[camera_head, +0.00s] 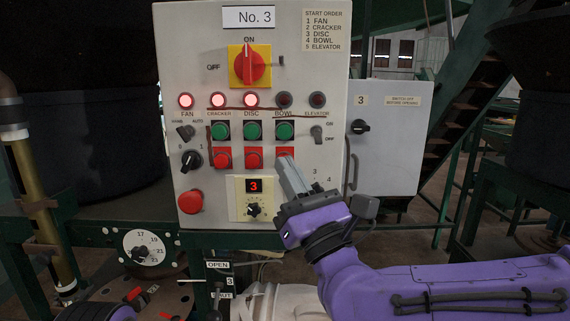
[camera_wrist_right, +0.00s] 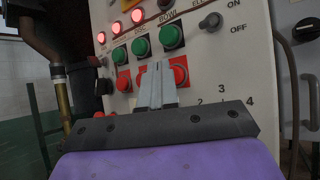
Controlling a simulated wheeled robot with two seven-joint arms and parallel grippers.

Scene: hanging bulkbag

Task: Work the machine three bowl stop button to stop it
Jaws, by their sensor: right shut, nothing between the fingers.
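The grey No. 3 control panel (camera_head: 205,60) faces me. Its bowl column has a green button (camera_head: 284,131) and below it the red bowl stop button (camera_head: 284,152), partly covered by my gripper tip in the head view. In the right wrist view the red bowl stop button (camera_wrist_right: 181,72) shows just right of the fingertips. My right gripper (camera_head: 288,168) is shut and empty, its fingers pointing at the panel near that button. I cannot tell whether they touch it. The bowl lamp (camera_head: 284,100) is dark. My left gripper is not in view.
Red cracker (camera_head: 222,157) and disc (camera_head: 254,157) stop buttons sit just left. The fan, cracker and disc lamps are lit; the elevator lamp (camera_head: 317,100) is dark. A selector knob (camera_head: 317,133) is to the right, and a counter plate (camera_head: 254,198) with a dial below.

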